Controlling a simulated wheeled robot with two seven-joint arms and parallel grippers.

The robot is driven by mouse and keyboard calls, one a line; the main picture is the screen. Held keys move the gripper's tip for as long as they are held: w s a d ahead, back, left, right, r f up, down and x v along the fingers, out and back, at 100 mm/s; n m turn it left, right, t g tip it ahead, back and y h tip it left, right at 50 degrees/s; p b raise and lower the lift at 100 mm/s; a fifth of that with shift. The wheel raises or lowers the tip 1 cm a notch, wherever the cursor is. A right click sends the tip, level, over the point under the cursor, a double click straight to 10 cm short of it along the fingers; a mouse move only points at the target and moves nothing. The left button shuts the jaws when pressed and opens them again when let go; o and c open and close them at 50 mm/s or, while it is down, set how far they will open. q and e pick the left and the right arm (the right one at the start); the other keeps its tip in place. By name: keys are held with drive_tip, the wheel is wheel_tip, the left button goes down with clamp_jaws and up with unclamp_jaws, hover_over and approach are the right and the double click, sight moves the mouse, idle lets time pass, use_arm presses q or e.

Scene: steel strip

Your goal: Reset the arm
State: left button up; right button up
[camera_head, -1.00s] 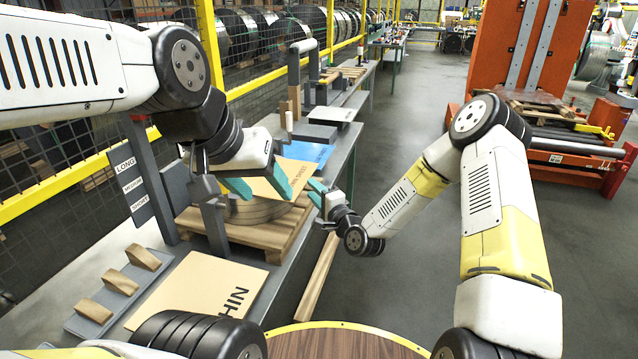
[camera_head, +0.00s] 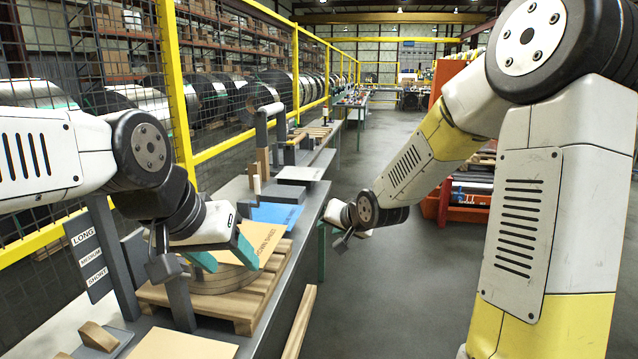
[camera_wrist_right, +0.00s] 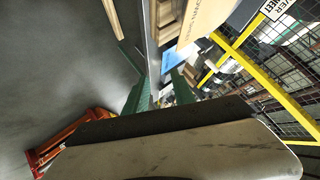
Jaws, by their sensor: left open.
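My left gripper (camera_head: 226,256) is over the bench at the left in the head view, with its two teal fingers apart and nothing seen between them. It is in front of a tan carton sheet (camera_head: 262,243) above a steel coil (camera_head: 222,280) on a wooden pallet (camera_head: 262,296); I cannot tell if it touches them. My right gripper (camera_head: 340,214) is right of the bench edge in the head view, fingers mostly hidden. In the right wrist view, its teal fingers (camera_wrist_right: 161,90) are apart, with no held object visible.
The grey bench (camera_head: 318,195) runs away from me with a blue sheet (camera_head: 277,214) on it. A sign post with size labels (camera_head: 88,254) stands at left. A yellow-framed mesh fence (camera_head: 180,100) lies behind. Open floor (camera_head: 395,290) is to the right.

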drive_tip(key=s+d+r+n+g+h, duration=0.1)
drive_tip(key=s+d+r, duration=0.3)
drive_tip(key=s, duration=0.2)
drive_tip(key=s+d+r+g+h, duration=0.1)
drive_tip(key=s+d+r+h, duration=0.1)
drive_tip(key=s+d+r, duration=0.3)
drive_tip(key=s+d+n+g, duration=0.1)
drive_tip(key=s+d, duration=0.1)
drive_tip(key=s, duration=1.5)
drive_tip(key=shift+r+n+g+y, duration=0.3)
drive_tip(key=shift+n+g, duration=0.1)
